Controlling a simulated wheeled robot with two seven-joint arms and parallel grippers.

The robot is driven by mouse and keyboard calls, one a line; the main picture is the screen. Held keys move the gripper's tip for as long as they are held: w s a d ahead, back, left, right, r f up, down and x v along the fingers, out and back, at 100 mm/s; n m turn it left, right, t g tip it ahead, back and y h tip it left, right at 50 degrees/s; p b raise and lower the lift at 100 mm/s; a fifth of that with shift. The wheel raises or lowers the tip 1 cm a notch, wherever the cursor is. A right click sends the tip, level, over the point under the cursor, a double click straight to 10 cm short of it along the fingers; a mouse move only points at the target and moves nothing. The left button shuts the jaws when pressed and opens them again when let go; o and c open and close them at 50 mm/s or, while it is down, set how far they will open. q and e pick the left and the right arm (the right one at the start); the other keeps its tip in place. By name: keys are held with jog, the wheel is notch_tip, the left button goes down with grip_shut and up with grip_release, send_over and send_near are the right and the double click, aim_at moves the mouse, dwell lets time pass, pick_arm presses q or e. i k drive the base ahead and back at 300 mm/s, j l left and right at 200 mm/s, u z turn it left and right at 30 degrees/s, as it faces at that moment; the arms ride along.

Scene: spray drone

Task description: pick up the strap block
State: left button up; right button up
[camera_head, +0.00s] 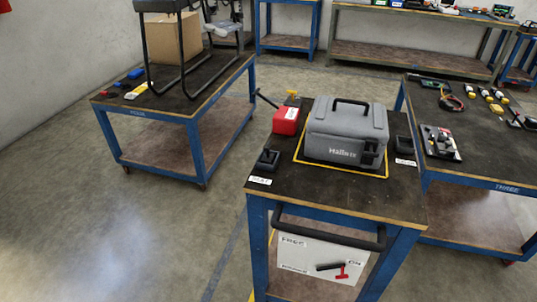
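No part is plainly marked as the strap block, and I cannot tell for sure which thing it is. A small black block (267,159) sits at the left front of the middle cart's dark top (335,195), behind a white label. Another small black block (404,145) stands at the right of the same top, with a white label in front of it. Between them is a grey case (346,133) with a black handle, inside a yellow outline. Neither of my grippers is in view.
A red container (286,120) stands left of the case. The left cart (205,92) carries a cardboard box (174,36) and a black tubular frame (147,47). The right cart (480,172) holds several tools. A white panel (318,258) hangs on the middle cart's front. The left floor is clear.

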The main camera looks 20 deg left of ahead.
aim_at(268, 159)
jog(key=k+j+z, duration=0.2)
jog(key=j, duration=0.3)
jog(key=j+z, duration=0.25)
jog(key=j, duration=0.2)
jog(key=k+j+z, duration=0.2)
jog(key=j, duration=0.25)
jog(key=k+j+z, duration=0.25)
jog(key=j, duration=0.2)
jog(key=k+j+z, duration=0.2)
jog(key=j, duration=0.2)
jog(key=i, duration=0.1)
